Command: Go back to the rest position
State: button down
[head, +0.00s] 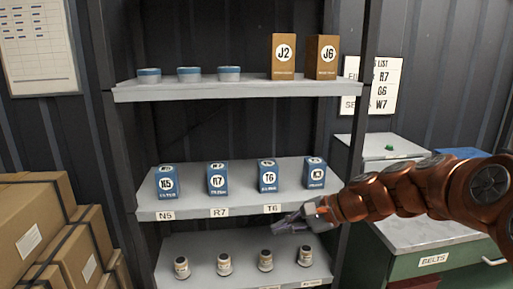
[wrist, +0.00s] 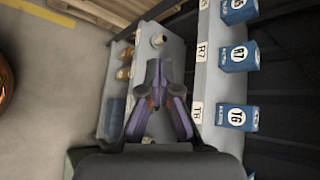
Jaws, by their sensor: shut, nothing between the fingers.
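My gripper (head: 284,226) is at the end of my copper-coloured arm, which reaches in from the right in the head view. It is shut and empty, in front of the shelf unit just below the front edge of the middle shelf (head: 240,200). In the wrist view my gripper (wrist: 157,68) shows with its two purple-grey fingers together at the tips. Blue boxes stand on the middle shelf, among them N5 (head: 167,182), R7 (head: 217,178) and T6 (head: 268,175). In the wrist view, T6 (wrist: 236,117) and R7 (wrist: 238,57) lie to the gripper's right.
Small jars (head: 224,264) stand on the lower shelf, below my gripper. The top shelf (head: 220,90) holds blue-rimmed tins and two brown boxes, J2 (head: 284,56) and J6 (head: 321,57). Cardboard boxes (head: 40,225) are stacked at left. A green cabinet (head: 430,262) stands at right, under my arm.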

jog(key=s+f+n+g+h+p, duration=0.1)
jog(key=s+f+n+g+h, duration=0.15)
jog(key=s, duration=0.65)
jog(key=s+f+n+g+h+p, duration=0.15)
jog(key=s+n, duration=0.25)
jog(key=s, duration=0.5)
jog(key=s+d+f+n+g+h+p, duration=0.1)
jog(key=s+d+n+h, duration=0.3)
jog(key=s+d, duration=0.8)
jog(key=s+f+h+p, duration=0.1)
jog(key=s+h, duration=0.1)
jog(key=s, duration=0.1)
jog(key=shift+s+f+h, duration=0.2)
jog(key=shift+f+h, duration=0.2)
